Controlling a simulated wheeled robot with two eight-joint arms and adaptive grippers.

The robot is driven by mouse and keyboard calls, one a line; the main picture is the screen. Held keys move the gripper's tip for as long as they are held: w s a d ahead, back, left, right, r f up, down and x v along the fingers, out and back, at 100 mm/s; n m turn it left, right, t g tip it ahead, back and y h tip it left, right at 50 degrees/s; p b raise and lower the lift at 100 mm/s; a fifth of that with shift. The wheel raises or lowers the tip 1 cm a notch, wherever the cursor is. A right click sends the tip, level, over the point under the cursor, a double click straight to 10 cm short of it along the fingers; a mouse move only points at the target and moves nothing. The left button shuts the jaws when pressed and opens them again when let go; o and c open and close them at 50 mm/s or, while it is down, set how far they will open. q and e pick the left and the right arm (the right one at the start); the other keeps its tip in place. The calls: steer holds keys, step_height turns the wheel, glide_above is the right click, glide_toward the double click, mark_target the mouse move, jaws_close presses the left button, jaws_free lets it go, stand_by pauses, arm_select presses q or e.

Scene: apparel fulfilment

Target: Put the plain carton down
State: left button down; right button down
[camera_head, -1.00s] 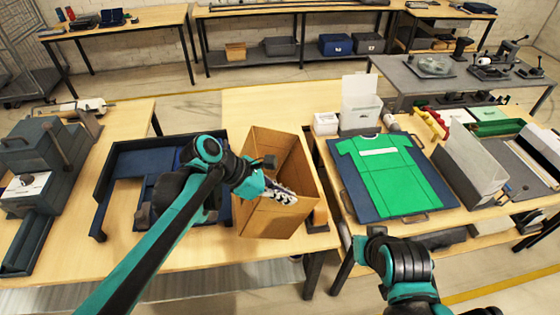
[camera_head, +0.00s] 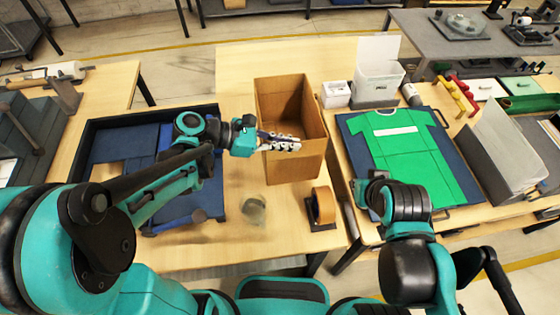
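The plain carton (camera_head: 296,163) is a brown, open-topped cardboard box, near the middle of the head view. It stands upright at the right part of the middle wooden table and looks to rest on it. My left gripper (camera_head: 281,143) reaches in from the left, its fingers at the carton's near rim. I cannot tell whether the fingers still pinch the wall or are apart from it. Of my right arm, only links show at lower right; its fingers are not visible.
A dark blue tray (camera_head: 100,135) lies left of the carton. A tape roll (camera_head: 323,205) sits close in front of it at right. A green shirt (camera_head: 400,150) lies on a blue board, beside a white bin (camera_head: 376,88). The table behind the carton is clear.

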arm_select(q)
steer(key=w+a+f+b, duration=0.1)
steer(key=w+f+b, duration=0.1)
steer(key=w+f, duration=0.1)
steer(key=w+a+f+b, duration=0.1)
steer(key=w+a+f, duration=0.1)
steer(key=w+f, duration=0.2)
steer(key=w+a+f+b, duration=0.1)
steer(key=w+f+b, duration=0.1)
steer(key=w+f, duration=0.2)
steer(key=shift+w+a+f+b, duration=0.1)
steer(key=shift+a+f+b, duration=0.05)
steer(key=shift+f, duration=0.35)
steer(key=shift+a+f+b, duration=0.1)
steer(key=shift+f+b, duration=0.05)
steer(key=shift+f, duration=0.3)
steer(key=shift+r, duration=0.1)
steer(key=shift+f, duration=0.25)
steer(key=c, duration=2.2)
jaws_free()
steer(key=shift+b, duration=0.3)
steer(key=o, duration=0.5)
